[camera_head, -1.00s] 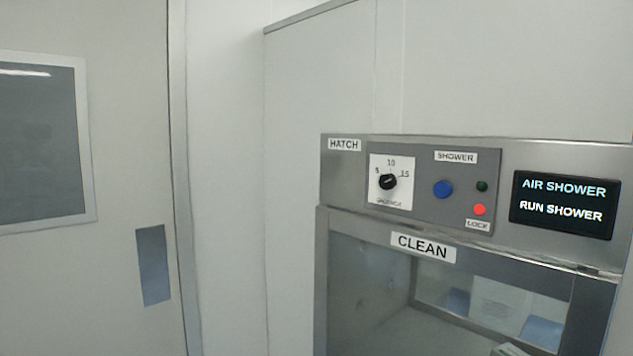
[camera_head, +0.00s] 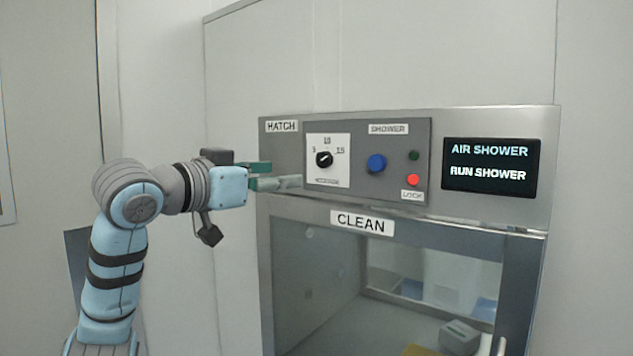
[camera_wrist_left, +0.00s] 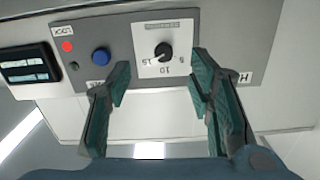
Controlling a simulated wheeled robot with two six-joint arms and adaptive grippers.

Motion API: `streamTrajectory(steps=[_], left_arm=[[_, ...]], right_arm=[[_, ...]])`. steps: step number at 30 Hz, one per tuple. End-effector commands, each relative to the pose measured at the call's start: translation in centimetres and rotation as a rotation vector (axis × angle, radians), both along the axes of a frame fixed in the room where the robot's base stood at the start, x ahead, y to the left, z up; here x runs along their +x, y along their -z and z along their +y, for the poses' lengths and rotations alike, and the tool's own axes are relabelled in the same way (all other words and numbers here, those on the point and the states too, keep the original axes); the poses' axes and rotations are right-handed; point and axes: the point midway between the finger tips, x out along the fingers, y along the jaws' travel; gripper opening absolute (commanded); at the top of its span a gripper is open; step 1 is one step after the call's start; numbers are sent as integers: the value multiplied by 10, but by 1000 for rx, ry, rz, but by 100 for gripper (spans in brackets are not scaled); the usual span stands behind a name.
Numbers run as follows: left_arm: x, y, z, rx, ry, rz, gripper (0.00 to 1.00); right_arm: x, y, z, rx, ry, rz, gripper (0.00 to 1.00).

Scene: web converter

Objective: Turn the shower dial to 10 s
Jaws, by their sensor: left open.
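The shower dial is a black knob (camera_head: 323,159) on a white plate marked 5, 10 and 15, on the grey panel above the hatch window. In the left wrist view the knob (camera_wrist_left: 163,50) appears upside down, between and beyond the fingertips. Its white mark seems to lean towards the 15 side; the exact setting is too small to read. My left gripper (camera_head: 285,174) is open and empty, just left of the dial plate. In the left wrist view its green fingers (camera_wrist_left: 160,70) are spread on either side of the dial, apparently not touching it. My right gripper is not in view.
Right of the dial are a blue button (camera_head: 376,164), a dark green lamp (camera_head: 414,155) and a red lamp (camera_head: 413,180). A black display (camera_head: 490,167) reads AIR SHOWER, RUN SHOWER. The hatch window labelled CLEAN (camera_head: 362,222) lies below. A door stands at the far left.

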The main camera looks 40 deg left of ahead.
Motion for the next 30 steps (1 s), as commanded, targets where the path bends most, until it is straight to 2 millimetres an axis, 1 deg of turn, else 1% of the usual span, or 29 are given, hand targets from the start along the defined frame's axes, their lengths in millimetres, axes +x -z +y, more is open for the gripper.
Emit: streamTrajectory(steps=[1, 2, 3, 5, 8, 12, 15, 18, 21, 23, 30], left_arm=[[-12, -13, 3, -2, -3, -25, 48], [-15, -17, 4, -4, -4, -33, 48], [-14, -21, 4, -6, -3, -38, 48], [-6, -23, 4, -9, 0, -39, 48], [18, -23, 3, -10, 2, -37, 48], [61, -25, 4, -12, 4, -36, 48], [89, -24, 5, -12, 2, -37, 48], [109, -24, 6, -9, 0, -39, 48], [121, -22, 6, -7, -2, -39, 48], [124, -21, 6, -7, -2, -39, 48], [126, -19, 6, -5, -3, -39, 48]], right_arm=[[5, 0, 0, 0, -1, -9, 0], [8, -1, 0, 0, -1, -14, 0], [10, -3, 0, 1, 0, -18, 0], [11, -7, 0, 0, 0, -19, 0], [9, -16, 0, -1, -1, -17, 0], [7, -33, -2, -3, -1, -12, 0], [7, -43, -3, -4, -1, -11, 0], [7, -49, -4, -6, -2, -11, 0], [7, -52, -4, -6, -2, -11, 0], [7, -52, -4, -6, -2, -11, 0], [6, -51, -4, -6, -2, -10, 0]])
